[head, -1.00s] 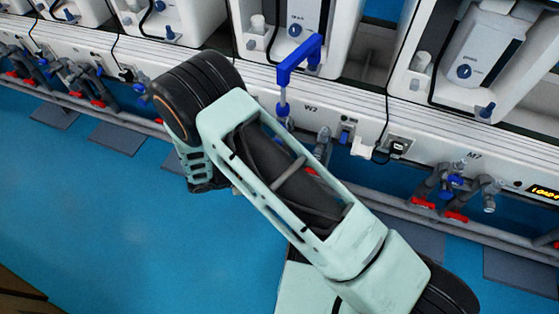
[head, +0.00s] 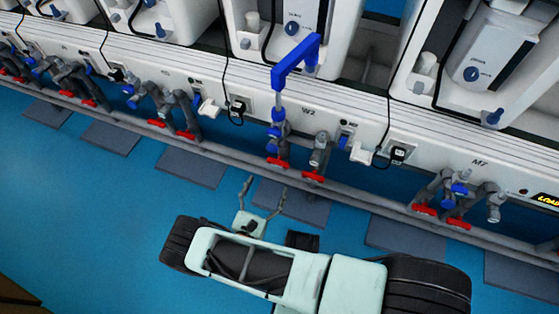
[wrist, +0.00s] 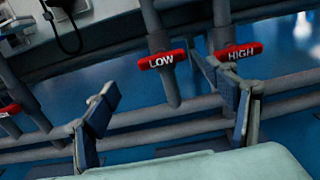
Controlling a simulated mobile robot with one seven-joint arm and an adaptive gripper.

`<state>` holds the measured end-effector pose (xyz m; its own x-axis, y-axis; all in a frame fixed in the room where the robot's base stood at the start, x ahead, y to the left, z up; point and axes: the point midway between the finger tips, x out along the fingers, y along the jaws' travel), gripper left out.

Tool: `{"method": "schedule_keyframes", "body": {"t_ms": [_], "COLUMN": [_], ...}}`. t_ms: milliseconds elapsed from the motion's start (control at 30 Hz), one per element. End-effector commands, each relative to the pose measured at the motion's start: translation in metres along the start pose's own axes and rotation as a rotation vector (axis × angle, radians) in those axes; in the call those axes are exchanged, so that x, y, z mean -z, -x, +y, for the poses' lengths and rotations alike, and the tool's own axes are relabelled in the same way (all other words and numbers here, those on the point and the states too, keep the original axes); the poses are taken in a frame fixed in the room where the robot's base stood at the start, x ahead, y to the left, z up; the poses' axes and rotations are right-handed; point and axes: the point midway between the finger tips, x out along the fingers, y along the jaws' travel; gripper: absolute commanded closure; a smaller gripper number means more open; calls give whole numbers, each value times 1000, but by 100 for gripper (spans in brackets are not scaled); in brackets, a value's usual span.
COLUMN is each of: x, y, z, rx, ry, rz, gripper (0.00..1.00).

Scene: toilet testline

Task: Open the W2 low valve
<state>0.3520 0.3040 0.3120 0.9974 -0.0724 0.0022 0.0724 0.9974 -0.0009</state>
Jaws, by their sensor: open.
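The W2 low valve has a red bar handle marked LOW (wrist: 161,60) in the wrist view, on a grey vertical pipe. In the head view it is the left red handle (head: 277,163) under the W2 label. The W2 high valve, marked HIGH (wrist: 238,52), is to its right; its red handle also shows in the head view (head: 313,177). My gripper (head: 263,188) is open and empty, just in front of and below the W2 handles. In the wrist view its fingers (wrist: 162,84) are spread, with the LOW handle beyond the gap and the right finger near the HIGH handle.
A grey horizontal pipe (head: 370,200) runs along the wall below the valves. M7 valves (head: 440,208) are to the right, more valves (head: 175,125) to the left. The blue floor (head: 90,210) in front is open.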

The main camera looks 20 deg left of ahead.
Motion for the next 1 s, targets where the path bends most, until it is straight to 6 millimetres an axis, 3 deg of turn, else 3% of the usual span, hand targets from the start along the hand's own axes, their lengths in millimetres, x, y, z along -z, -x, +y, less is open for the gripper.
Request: {"method": "schedule_keyframes", "body": {"t_ms": [500,700,1000], "x": [2,0,0], "y": [-88,-102,-102], "z": [-2,-2,-2], "rx": [7,7,6], "ry": [-2,-1,-1], "rz": [1,2,2], "gripper": [22,22,25]}}
